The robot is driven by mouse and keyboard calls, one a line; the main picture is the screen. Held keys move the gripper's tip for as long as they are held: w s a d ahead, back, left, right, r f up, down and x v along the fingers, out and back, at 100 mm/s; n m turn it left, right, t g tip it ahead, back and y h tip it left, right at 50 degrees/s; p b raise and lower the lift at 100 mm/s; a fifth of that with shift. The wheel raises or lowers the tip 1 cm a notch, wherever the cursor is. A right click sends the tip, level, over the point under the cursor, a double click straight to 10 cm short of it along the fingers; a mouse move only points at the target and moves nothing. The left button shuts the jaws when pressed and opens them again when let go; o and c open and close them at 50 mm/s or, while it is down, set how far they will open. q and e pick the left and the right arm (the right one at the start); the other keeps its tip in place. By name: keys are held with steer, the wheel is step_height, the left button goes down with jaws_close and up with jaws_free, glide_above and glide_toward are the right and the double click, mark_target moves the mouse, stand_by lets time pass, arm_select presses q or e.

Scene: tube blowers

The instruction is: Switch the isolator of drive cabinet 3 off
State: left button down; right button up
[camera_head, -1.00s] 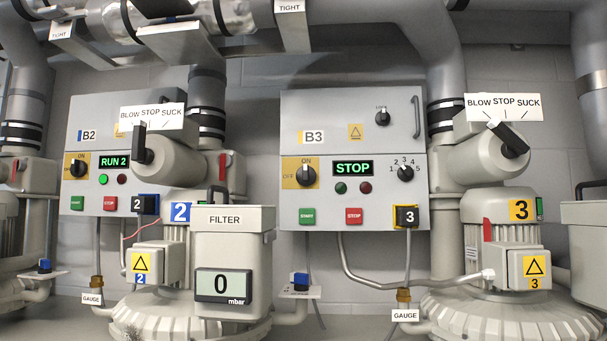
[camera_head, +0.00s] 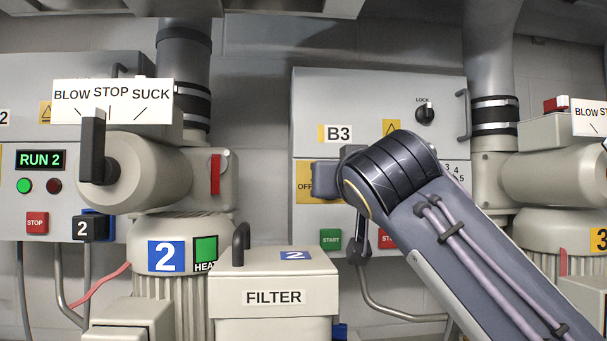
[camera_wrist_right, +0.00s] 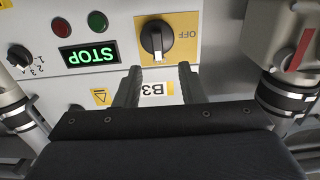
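Drive cabinet B3 (camera_head: 310,110) is on the wall right of centre in the head view. My right arm crosses it and hides its isolator knob; part of the yellow OFF plate (camera_head: 304,190) shows. In the upside-down wrist view the black isolator knob (camera_wrist_right: 155,40) sits on its yellow plate (camera_wrist_right: 182,50). Its white mark points toward the picture's bottom, away from the OFF label at the side. My right gripper (camera_wrist_right: 156,75) is open and empty, its two fingers apart just below the knob in that picture. No contact is visible. My left gripper is out of view.
The green STOP display (camera_wrist_right: 90,54) and lamps sit beside the isolator. The LOCK knob (camera_head: 425,114) and cabinet handle (camera_head: 462,115) are above my arm. The FILTER box (camera_head: 274,298) stands in front below. A blower valve with a red lever (camera_wrist_right: 303,48) is close beside the wrist.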

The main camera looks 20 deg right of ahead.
steer(key=p+x, duration=0.2)
steer(key=x, duration=0.5)
steer(key=shift+w+d+p, duration=0.2)
steer(key=shift+d+p, duration=0.05)
steer(key=shift+p, duration=0.1)
jaws_close()
